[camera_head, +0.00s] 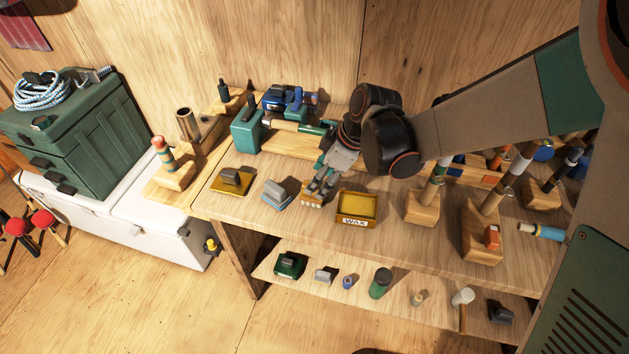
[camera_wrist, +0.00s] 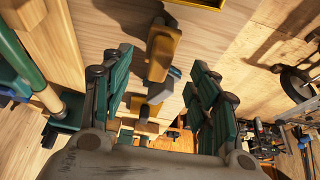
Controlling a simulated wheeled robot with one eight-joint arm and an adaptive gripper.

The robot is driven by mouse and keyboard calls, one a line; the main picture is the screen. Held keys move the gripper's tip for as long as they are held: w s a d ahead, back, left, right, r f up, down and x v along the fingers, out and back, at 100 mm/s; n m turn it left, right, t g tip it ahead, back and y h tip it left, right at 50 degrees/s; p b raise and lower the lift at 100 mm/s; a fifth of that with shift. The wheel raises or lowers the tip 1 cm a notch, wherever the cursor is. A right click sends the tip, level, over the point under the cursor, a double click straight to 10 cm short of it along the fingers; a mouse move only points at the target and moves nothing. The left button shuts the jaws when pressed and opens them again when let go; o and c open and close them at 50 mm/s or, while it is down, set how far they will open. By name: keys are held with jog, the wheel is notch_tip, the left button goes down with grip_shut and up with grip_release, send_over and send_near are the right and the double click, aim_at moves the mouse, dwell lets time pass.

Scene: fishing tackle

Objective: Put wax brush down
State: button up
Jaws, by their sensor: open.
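The wax brush (camera_head: 312,199) is a small tan-brown block on the wooden workbench, just left of the wax tray. In the wrist view the brush (camera_wrist: 162,48) shows as a brown and orange block between my fingertips, with visible gaps on both sides. My gripper (camera_head: 319,186) points down over the brush and partly hides it in the head view. In the wrist view my gripper (camera_wrist: 162,62) has its two green-padded fingers spread. I cannot tell whether the brush rests fully flat. The yellow wax tray (camera_head: 342,219) is labelled WAX.
A blue-grey block with a handle (camera_head: 276,194) and a yellow one (camera_head: 233,182) lie to the left. Wooden stands (camera_head: 422,206) with upright rods are on the right. Teal and blue tools (camera_head: 247,130) line the back. The lower shelf (camera_head: 335,296) holds several small items.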

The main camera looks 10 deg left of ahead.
jog(key=p+v, duration=0.1)
jog(key=v, duration=0.5)
jog(key=shift+p, duration=0.3)
jog(key=shift+r, duration=0.15)
